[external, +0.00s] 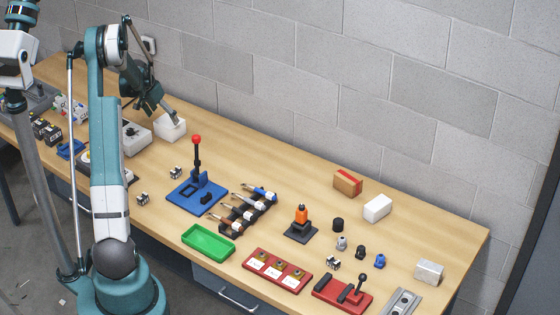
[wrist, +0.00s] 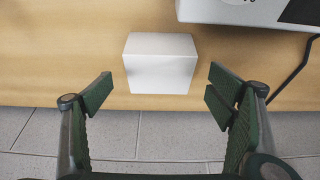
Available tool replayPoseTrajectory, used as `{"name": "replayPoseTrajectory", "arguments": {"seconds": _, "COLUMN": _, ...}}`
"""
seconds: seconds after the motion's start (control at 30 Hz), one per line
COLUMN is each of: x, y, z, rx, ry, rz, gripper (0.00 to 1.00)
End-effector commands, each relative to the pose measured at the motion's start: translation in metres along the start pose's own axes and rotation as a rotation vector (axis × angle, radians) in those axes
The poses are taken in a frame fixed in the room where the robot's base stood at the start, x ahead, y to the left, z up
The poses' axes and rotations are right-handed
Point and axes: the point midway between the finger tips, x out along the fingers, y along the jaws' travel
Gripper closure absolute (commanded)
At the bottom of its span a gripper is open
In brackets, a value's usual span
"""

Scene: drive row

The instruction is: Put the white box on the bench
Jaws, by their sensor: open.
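A white box (external: 170,128) stands on the wooden bench (external: 300,165) toward its back left, near the wall. It also shows in the wrist view (wrist: 160,63), upper middle, in front of my open fingers. My gripper (wrist: 160,95) is open and empty, with one finger to each side of the box's width in the picture. In the external view my gripper (external: 174,119) is low at the box, covering part of its top. I cannot tell whether they touch. Another white box (external: 377,208) lies at the right, beside a brown-and-red box (external: 347,183).
A pale device (external: 134,137) stands close beside the box, also at the wrist view's top right (wrist: 245,10). The block wall (external: 300,75) runs behind. A blue fixture with a red-knobbed lever (external: 196,165) stands to the right. The back middle of the bench is clear.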

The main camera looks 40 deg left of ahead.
Motion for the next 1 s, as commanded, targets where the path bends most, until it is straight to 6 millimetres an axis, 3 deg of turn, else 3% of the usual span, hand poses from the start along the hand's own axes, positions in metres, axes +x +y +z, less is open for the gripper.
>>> {"name": "replayPoseTrajectory", "arguments": {"seconds": 0.2, "x": -0.027, "y": 0.0, "z": 0.0, "rx": 0.001, "ry": 0.0, "rz": 0.0, "gripper": 0.19}}
{"name": "replayPoseTrajectory", "arguments": {"seconds": 0.4, "x": -0.042, "y": 0.0, "z": 0.0, "rx": 0.001, "ry": 0.0, "rz": 0.0, "gripper": 0.19}}
{"name": "replayPoseTrajectory", "arguments": {"seconds": 1.0, "x": -0.046, "y": 0.0, "z": 0.0, "rx": 0.001, "ry": 0.0, "rz": 0.0, "gripper": 0.19}}
